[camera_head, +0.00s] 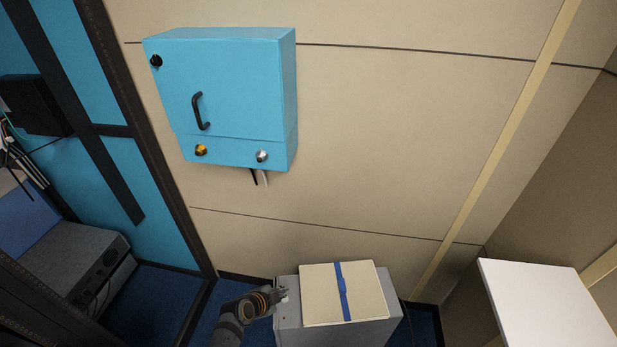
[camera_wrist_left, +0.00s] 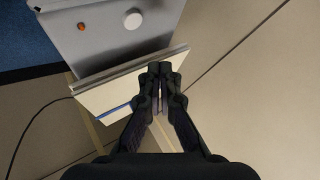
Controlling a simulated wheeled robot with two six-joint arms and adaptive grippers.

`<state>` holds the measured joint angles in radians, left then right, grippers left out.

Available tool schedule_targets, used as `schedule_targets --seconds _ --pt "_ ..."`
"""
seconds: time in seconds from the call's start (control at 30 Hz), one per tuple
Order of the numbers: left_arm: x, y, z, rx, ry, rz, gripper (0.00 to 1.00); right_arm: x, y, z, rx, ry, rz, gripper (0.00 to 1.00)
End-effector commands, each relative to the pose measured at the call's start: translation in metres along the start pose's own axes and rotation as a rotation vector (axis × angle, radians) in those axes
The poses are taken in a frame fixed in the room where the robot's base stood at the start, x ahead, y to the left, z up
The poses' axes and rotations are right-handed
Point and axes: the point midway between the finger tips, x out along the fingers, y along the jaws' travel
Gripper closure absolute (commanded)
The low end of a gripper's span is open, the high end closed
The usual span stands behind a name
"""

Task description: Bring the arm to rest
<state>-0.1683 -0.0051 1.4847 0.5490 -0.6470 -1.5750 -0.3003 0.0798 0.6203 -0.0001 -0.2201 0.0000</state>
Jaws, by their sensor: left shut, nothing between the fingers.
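My left gripper (camera_head: 281,293) is low in the head view, at the left edge of a grey console box (camera_head: 290,325). In the left wrist view the gripper (camera_wrist_left: 160,78) points away from the camera, its fingers together and empty. The console's grey panel (camera_wrist_left: 105,50) shows there at upper left, with a white round knob (camera_wrist_left: 133,19) and a small orange-red button (camera_wrist_left: 81,26). The fingertips appear over the edge of the notebook in that picture; whether they touch anything I cannot tell. My right gripper is in neither view.
A cream notebook (camera_head: 312,295) with a blue strap (camera_head: 342,287) lies on the console. A blue wall cabinet (camera_head: 235,90) with a black handle (camera_head: 199,111) hangs above. A white surface (camera_head: 540,305) is at lower right. Grey equipment (camera_head: 70,265) stands at left.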

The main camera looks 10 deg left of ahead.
Motion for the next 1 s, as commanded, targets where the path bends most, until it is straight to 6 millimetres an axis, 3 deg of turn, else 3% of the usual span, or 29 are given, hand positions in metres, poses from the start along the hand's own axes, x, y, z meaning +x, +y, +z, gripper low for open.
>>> schedule_targets --seconds 0.17,0.4,0.6,0.97,1.0 --pt "-0.017 0.001 0.000 -0.066 -0.018 0.031 1.00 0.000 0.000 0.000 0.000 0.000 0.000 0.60" --pt "-0.109 0.010 0.007 -0.443 -0.226 0.118 1.00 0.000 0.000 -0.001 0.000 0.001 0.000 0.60" --pt "-0.171 0.011 0.013 -0.694 -0.394 0.076 1.00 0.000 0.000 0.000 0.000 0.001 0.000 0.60" --pt "-0.262 0.011 0.019 -1.044 -0.599 -0.089 1.00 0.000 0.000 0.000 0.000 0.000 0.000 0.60" --pt "-0.254 0.015 0.025 -1.052 -0.608 -0.087 1.00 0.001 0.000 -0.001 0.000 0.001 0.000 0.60"
